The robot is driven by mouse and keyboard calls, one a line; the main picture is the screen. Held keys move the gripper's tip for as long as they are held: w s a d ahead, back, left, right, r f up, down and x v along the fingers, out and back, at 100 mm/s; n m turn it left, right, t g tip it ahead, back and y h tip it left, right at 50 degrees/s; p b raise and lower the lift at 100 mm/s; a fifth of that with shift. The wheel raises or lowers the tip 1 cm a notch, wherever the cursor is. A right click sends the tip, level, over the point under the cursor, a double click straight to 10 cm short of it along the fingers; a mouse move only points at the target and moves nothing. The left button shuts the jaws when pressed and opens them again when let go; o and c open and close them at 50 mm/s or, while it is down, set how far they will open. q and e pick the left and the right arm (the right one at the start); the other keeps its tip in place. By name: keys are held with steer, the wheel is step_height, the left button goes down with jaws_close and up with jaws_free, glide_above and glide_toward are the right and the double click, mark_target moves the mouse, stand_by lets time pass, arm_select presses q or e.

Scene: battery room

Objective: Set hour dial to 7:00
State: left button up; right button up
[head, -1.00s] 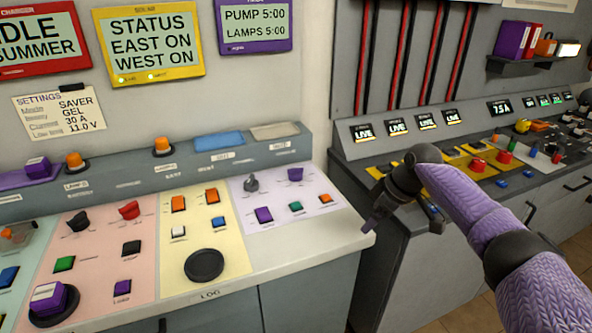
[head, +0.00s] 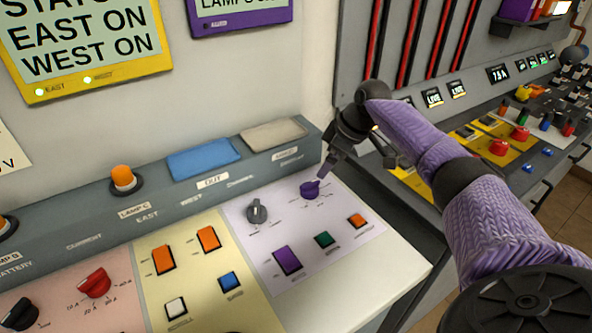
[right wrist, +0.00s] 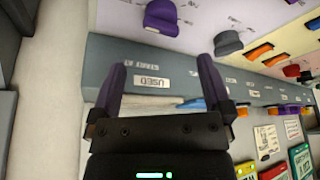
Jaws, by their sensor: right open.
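A purple knob (head: 310,189), which looks like the hour dial, sits at the back of the lilac panel (head: 345,222). It also shows at the top of the right wrist view (right wrist: 160,16). A grey knob (head: 257,212) is to its left, also in the right wrist view (right wrist: 228,43). Dial marks are too small to read. My right gripper (head: 327,172) is just above and behind the purple knob, fingers pointing down. In the right wrist view its fingers (right wrist: 163,85) are apart and empty, not around the knob. The purple-framed display (head: 240,10) is cut off at the top. My left gripper is out of view.
Purple, green and orange buttons (head: 287,260) lie in front of the knobs. A raised grey ledge (head: 250,160) with blue and beige plates runs behind the panel. A second console (head: 480,125) stands to the right. The white counter corner (head: 395,265) is bare.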

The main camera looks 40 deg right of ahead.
mark_target(313, 186)
steer(key=b+x, duration=0.4)
steer(key=x, duration=0.5)
steer(key=shift+a+f, duration=0.15)
steer(key=shift+f, duration=0.25)
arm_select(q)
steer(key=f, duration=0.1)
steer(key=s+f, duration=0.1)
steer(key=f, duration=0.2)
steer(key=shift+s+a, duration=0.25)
arm_select(e)
steer(key=shift+c, duration=0.3)
